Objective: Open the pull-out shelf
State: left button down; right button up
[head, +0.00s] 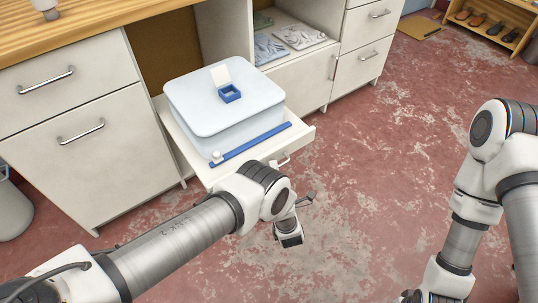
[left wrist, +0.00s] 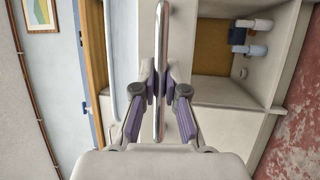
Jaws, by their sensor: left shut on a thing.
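The pull-out shelf (head: 303,133) is a white tray standing out from the cabinet in the head view. A pale box with a rounded lid (head: 225,98) sits on it, with a blue bar (head: 250,145) along the front. The shelf's handle (head: 284,160) shows partly at its front, beside my left wrist. In the left wrist view the handle is an upright silver bar (left wrist: 161,40) between the fingers. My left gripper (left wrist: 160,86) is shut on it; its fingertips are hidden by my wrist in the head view. My right arm is at the right, its fingers out of view.
Cabinet drawers with handles (head: 80,131) stand left of the shelf. An open compartment with folded patterned cloths (head: 300,36) and more drawers (head: 362,60) are to the right. A bin (head: 12,210) stands at the far left. The red worn floor (head: 375,150) in front is clear.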

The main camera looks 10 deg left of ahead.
dwell(0.3)
pick_arm(q)
jog(key=c, duration=1.5)
grip_release()
